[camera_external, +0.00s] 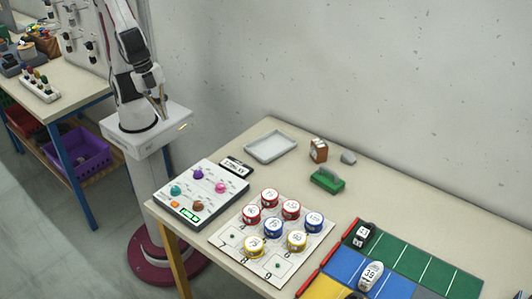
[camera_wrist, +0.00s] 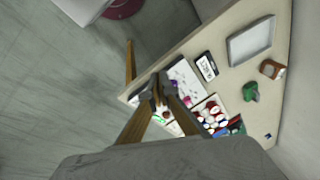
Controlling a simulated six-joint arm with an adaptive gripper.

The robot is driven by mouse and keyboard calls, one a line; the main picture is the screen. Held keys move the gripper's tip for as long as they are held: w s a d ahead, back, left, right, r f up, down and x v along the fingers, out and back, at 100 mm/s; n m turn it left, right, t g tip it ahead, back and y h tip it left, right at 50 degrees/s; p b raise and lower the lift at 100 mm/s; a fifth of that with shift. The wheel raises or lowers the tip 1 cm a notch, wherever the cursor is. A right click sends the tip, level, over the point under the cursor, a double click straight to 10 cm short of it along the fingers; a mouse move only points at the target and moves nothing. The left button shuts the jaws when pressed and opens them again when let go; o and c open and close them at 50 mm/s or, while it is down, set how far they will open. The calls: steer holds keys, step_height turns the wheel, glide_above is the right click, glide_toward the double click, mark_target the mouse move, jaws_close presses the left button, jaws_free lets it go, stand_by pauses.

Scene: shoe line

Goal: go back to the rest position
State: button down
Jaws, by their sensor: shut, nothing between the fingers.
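My gripper (camera_external: 160,100) hangs beside the wall at the upper left in the external view, above the white pedestal and clear of the table. It is shut and holds nothing. In the wrist view my gripper (camera_wrist: 158,92) points down, its two fingers meeting at the tips, with the table far below. My arm is folded upright over its base.
The table (camera_external: 215,258) holds a panel with coloured knobs (camera_external: 200,190), a numbered board with several round tins (camera_external: 250,262), a grey tray (camera_external: 271,147), a green brush-like block (camera_external: 327,181), and coloured lanes (camera_external: 420,262) with shoes. A second bench (camera_external: 70,88) stands left.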

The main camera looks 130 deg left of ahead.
steer(key=s+a+r+n+t+h, duration=0.1)
steer(key=s+a+r+n+t, duration=0.1)
steer(key=r+n, duration=0.3)
steer(key=shift+s+a+r+t, duration=0.4)
steer(key=shift+a+r+t, duration=0.1)
steer(key=shift+a+r, duration=0.5)
